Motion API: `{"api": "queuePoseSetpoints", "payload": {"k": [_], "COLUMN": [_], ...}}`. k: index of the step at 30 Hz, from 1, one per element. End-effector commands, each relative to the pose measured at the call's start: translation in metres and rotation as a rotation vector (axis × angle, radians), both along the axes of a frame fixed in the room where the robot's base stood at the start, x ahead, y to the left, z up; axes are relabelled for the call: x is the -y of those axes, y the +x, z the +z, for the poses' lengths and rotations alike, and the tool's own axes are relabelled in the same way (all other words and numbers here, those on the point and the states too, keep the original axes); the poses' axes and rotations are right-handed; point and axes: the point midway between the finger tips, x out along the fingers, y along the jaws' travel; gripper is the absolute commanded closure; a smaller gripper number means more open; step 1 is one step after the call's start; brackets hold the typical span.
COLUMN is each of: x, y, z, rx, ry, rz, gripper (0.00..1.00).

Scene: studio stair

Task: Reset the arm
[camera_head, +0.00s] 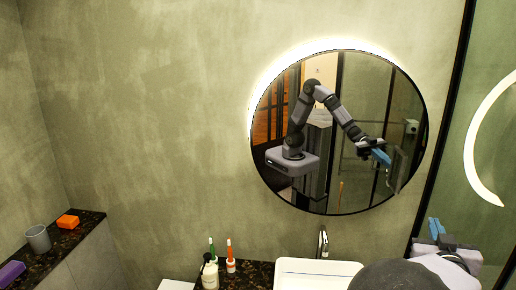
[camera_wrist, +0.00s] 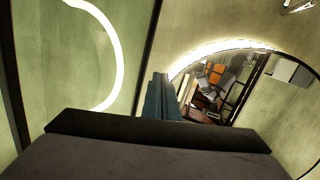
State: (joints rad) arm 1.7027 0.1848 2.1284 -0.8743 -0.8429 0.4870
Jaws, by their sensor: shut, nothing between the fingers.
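My gripper (camera_head: 436,228) is at the lower right of the head view, its blue fingers pointing up beside the glass panel's dark frame. In the wrist view the blue fingers of my gripper (camera_wrist: 160,98) stand together beyond the dark housing. They are shut with nothing between them. My arm's grey links fill the lower right corner of the head view. The arm and gripper are also reflected in the round mirror (camera_head: 270,110), which shows at the right in the wrist view (camera_wrist: 292,110).
A white sink (camera_head: 316,265) with a tap (camera_head: 322,241) is below the mirror. A pump bottle (camera_head: 210,275) and green and orange toothbrushes stand left of it. A grey cup (camera_head: 38,238), orange block (camera_head: 68,222) and purple block (camera_head: 11,272) rest on the left ledge. The wall between is bare.

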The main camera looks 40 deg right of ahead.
Motion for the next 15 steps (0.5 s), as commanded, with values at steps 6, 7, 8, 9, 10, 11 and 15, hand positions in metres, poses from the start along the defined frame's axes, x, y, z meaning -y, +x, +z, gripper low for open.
{"api": "queuePoseSetpoints", "payload": {"k": [6,7,8,9,10,11,15], "x": [0.004,0.0,-0.006,-0.017,-0.026,-0.037,-0.105], "y": [-0.064,-0.075,-0.085,-0.098,-0.107,-0.115,-0.143], "z": [-0.071,-0.085,-0.099,-0.118,-0.133,-0.148,-0.205], "rx": [-0.198,-0.224,-0.248,-0.277,-0.297,-0.315,-0.376], "ry": [0.218,0.267,0.318,0.392,0.45,0.511,0.811], "rz": [-0.233,-0.268,-0.3,-0.342,-0.372,-0.399,-0.497], "gripper": [1.0,1.0,1.0,1.0,1.0,1.0,1.0]}}
